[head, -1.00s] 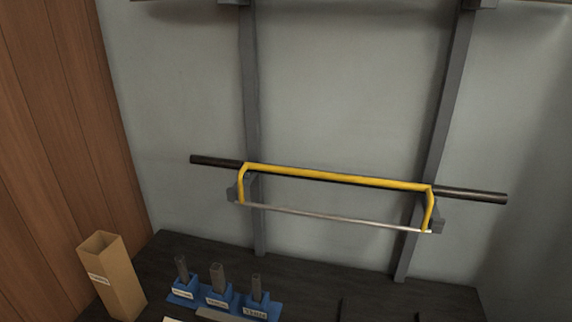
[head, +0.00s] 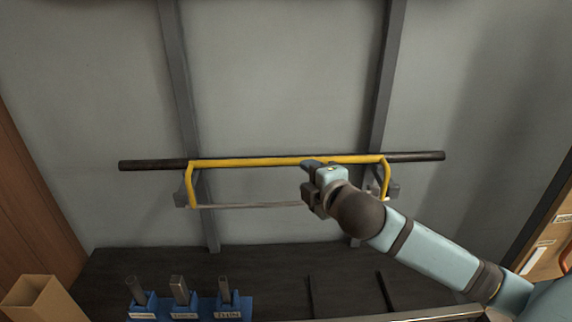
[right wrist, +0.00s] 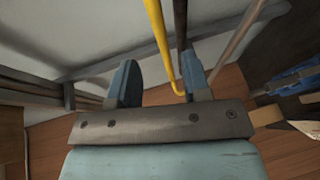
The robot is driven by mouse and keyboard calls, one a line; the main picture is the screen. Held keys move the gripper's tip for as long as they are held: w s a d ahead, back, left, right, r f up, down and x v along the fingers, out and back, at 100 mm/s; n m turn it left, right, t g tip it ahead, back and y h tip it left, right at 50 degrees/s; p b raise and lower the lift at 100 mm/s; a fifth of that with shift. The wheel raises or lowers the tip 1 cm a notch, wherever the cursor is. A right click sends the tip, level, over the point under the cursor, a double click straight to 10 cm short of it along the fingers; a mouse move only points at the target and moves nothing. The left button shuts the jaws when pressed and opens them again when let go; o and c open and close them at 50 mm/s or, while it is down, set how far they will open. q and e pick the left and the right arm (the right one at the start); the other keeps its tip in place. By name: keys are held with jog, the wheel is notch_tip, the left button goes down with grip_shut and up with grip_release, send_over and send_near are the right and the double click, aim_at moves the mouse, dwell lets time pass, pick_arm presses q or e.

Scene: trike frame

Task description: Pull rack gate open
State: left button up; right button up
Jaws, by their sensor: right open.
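The yellow rack gate (head: 255,162) is a long bar with bent ends, hung on brackets on two grey wall uprights. A dark tube (head: 145,165) lies level behind it, and a thin silver rod (head: 245,205) runs below. My right gripper (head: 311,172) is at the gate's bar, right of its middle, and hides part of it. In the right wrist view the fingers (right wrist: 160,82) are open, and the yellow bar (right wrist: 160,35) runs between them, nearer the right finger. I cannot tell whether they touch it. My left gripper is not in view.
Below is a dark worktop (head: 265,270). Blue labelled holders (head: 180,305) with grey upright pieces stand at its front, left of my arm. A tan open box (head: 40,300) is at the lower left. A wooden cabinet with labels (head: 545,250) is at the right edge.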

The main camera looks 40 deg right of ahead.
aim_at(290, 163)
jog(key=p+x, duration=0.2)
jog(key=x, duration=0.7)
jog(key=shift+w+a+r, duration=0.1)
jog(key=shift+w, duration=0.35)
grip_shut()
